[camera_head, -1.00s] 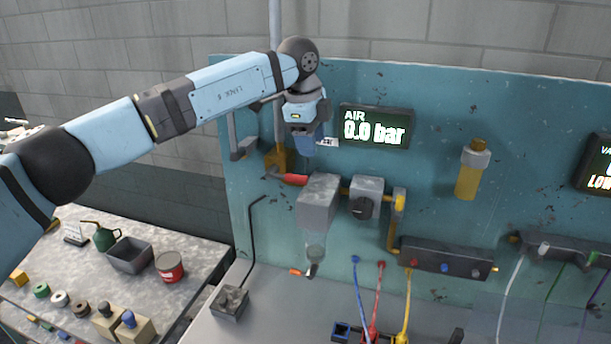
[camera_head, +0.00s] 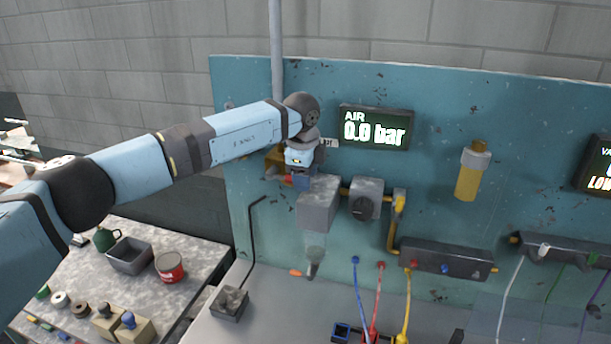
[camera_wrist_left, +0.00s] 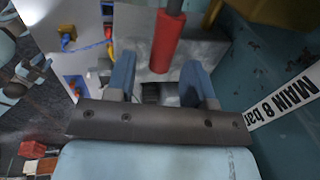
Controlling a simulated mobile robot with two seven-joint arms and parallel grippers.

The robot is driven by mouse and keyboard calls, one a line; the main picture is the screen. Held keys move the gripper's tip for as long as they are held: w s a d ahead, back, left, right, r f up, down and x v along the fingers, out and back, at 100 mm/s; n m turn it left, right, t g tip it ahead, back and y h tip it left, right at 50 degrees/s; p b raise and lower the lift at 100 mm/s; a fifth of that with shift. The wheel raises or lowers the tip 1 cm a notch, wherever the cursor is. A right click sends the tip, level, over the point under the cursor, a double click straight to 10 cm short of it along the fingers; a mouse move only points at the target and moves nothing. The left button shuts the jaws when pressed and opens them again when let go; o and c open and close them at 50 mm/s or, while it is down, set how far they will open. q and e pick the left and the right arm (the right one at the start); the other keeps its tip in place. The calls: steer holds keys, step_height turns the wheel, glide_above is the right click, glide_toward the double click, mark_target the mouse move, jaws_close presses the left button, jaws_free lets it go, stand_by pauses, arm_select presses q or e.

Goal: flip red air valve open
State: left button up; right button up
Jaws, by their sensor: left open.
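The red handle (camera_wrist_left: 165,42) of the air valve shows in the left wrist view as a red sleeve on a dark rod. Only a small red bit (camera_head: 287,180) of it shows in the head view; my arm hides the rest. My left gripper (camera_wrist_left: 158,72) is open, its two blue fingers apart, with the handle between and just past their tips in the picture. I cannot tell whether they touch it. In the head view the left gripper (camera_head: 301,181) is at the valve, left above the grey filter block. My right gripper is not in view.
A display (camera_head: 375,127) reads AIR 0.0 bar. A "MAIN 8 bar" label (camera_wrist_left: 290,95) shows in the wrist view.

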arm_select(q)
steer(key=shift+f, duration=0.25)
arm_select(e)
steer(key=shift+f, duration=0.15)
arm_select(q)
jaws_close()
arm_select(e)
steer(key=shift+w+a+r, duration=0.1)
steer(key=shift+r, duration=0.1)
